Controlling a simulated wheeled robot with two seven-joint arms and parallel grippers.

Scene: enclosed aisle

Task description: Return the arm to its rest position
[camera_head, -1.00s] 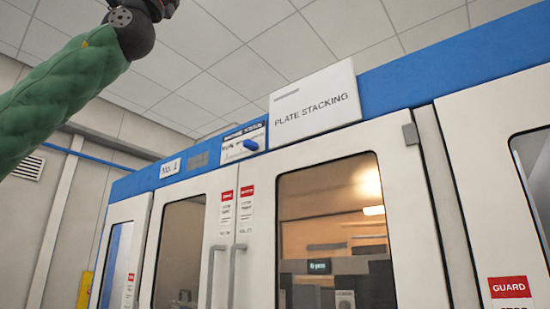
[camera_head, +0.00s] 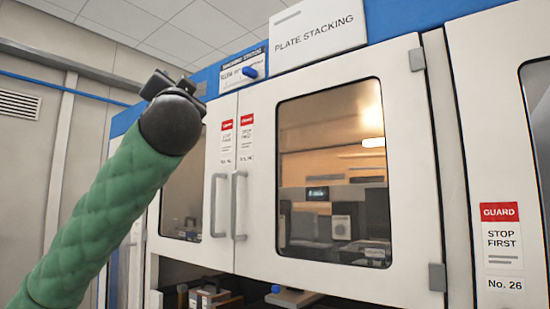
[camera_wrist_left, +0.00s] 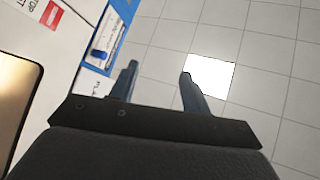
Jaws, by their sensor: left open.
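My left arm, in a green quilted sleeve, comes in from the lower left in the head view and points up in front of the cabinet. Its dark wrist hides the left gripper's fingers there, apart from a dark part at its upper left. In the left wrist view the left gripper (camera_wrist_left: 158,88) shows two separated fingers with nothing between them. It points up toward the tiled ceiling (camera_wrist_left: 265,65), with the cabinet front at the left of that view. My right gripper is not in view.
A white and blue cabinet (camera_head: 258,180) with a "PLATE STACKING" sign (camera_head: 318,32) fills the middle and right. Its two handled doors look shut. An open bay below holds small items (camera_head: 208,296). A "GUARD STOP FIRST" label (camera_head: 502,240) is at right. A grey wall (camera_head: 30,140) stands at left.

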